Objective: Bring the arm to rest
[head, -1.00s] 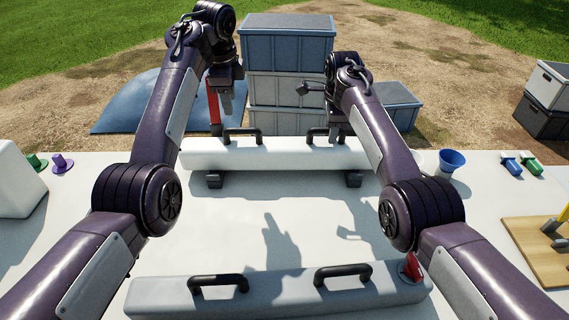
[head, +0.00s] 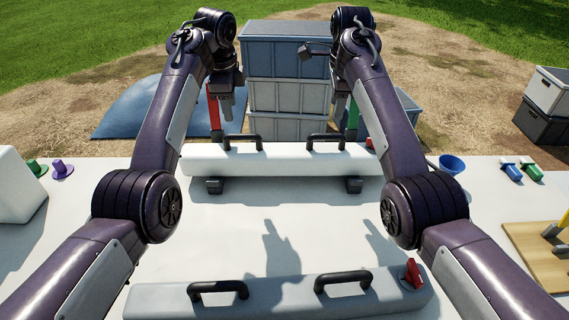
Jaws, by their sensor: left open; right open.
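My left arm reaches forward over the white table (head: 250,228). Its open, empty gripper (head: 227,105) hangs above the far side, just right of a red upright post (head: 214,112). My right arm reaches forward too. Its gripper (head: 340,104) is open and seems empty, just left of a green upright post (head: 352,118), partly hidden by the arm. Both grippers appear in the air beyond or above the far white bar (head: 275,160), which has black handles.
A near grey bar (head: 280,298) has black handles and a red lever (head: 413,273). Stacked grey crates (head: 288,97) stand behind the table. A blue funnel (head: 452,165) and a wooden board (head: 535,256) are at right. The table between the bars is clear.

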